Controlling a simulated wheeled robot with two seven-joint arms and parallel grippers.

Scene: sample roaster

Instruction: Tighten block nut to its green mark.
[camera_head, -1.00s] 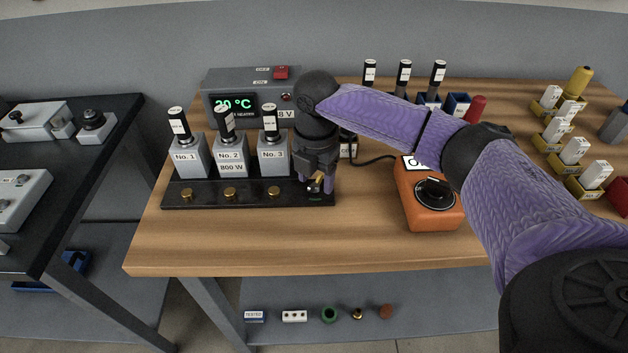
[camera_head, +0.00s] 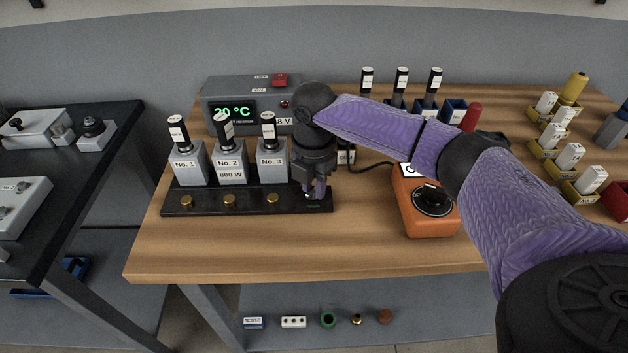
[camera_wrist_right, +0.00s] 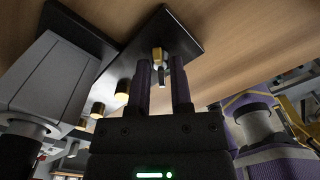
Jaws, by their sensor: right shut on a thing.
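A black terminal block (camera_head: 250,206) lies along the front of the wooden table, with several brass nuts in a row; one is the nut in front of No. 3 (camera_head: 273,198). My right gripper (camera_head: 313,194) points down over that end. A metallic stem shows between the fingers. How the nut lines up with the mark cannot be told. My left gripper is not in view.
Grey blocks No. 1 (camera_head: 188,163), No. 2 (camera_head: 229,165) and No. 3 (camera_head: 272,163) with black-handled tops stand close left. A display box (camera_head: 245,90) reads 20 °C behind. An orange box with a dial (camera_head: 425,208) stands right. The table front is clear.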

